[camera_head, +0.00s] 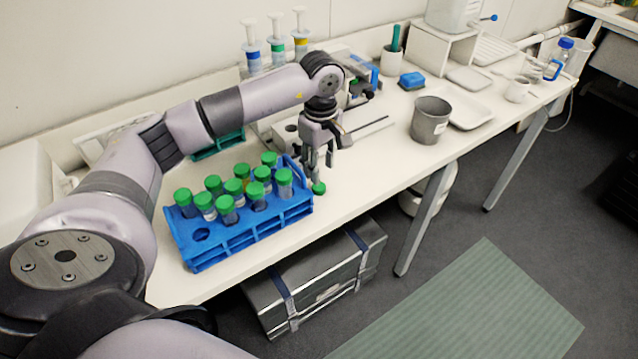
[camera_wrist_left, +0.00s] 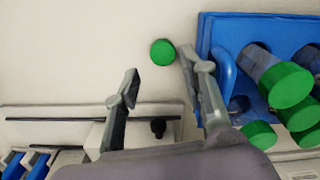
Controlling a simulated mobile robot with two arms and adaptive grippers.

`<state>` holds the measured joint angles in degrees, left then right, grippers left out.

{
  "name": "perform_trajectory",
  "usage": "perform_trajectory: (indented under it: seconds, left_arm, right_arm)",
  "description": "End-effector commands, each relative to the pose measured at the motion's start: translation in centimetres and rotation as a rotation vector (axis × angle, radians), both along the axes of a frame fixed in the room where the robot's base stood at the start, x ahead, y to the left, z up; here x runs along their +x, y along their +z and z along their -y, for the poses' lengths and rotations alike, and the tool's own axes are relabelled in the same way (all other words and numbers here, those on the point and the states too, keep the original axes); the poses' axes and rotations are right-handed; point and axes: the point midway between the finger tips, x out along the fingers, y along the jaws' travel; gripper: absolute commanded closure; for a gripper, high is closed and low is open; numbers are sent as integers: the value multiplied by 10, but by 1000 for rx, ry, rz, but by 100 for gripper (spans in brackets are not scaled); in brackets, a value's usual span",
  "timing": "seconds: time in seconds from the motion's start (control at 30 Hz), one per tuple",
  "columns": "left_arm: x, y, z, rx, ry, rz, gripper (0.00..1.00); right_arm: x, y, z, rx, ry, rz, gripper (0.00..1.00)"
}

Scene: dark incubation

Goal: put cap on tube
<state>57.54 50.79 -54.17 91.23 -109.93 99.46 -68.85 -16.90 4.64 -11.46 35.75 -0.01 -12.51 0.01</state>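A loose green cap (camera_head: 319,188) lies on the white bench just right of the blue rack (camera_head: 245,233). It also shows in the left wrist view (camera_wrist_left: 163,52), past the fingertips and a little nearer the right finger. The rack holds several tubes with green caps (camera_head: 213,184); one slot at its front left looks empty. I cannot tell which tube lacks a cap. My left gripper (camera_head: 318,166) points down above the bench, close to the cap. In the left wrist view it is open, with nothing between its fingers (camera_wrist_left: 160,90). My right gripper is not in view.
Behind the gripper are a flat grey device (camera_head: 290,132) and a thin dark rod. A grey beaker (camera_head: 430,120) and a white tray (camera_head: 470,108) stand to the right. The bench's front edge is close to the cap.

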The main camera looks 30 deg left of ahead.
Motion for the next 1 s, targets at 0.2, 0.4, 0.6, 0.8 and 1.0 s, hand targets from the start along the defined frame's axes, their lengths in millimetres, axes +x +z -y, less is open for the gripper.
perform_trajectory:
  seconds: [0.2, 0.4, 0.6, 0.8, 1.0]
  left_arm:
    - [0, -6, 0, -1, 0, 0, 61]
    - [0, -7, 0, -1, 0, 0, 61]
    - [-4, -28, -1, -1, 1, -6, 61]
    - [-4, -54, -2, 0, 1, -3, 61]
    - [-3, -58, -2, 0, 1, 1, 61]
  right_arm:
    - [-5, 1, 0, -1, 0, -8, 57]
    - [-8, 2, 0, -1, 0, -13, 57]
    - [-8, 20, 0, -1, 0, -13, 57]
    - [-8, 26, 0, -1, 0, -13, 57]
    - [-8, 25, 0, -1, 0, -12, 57]
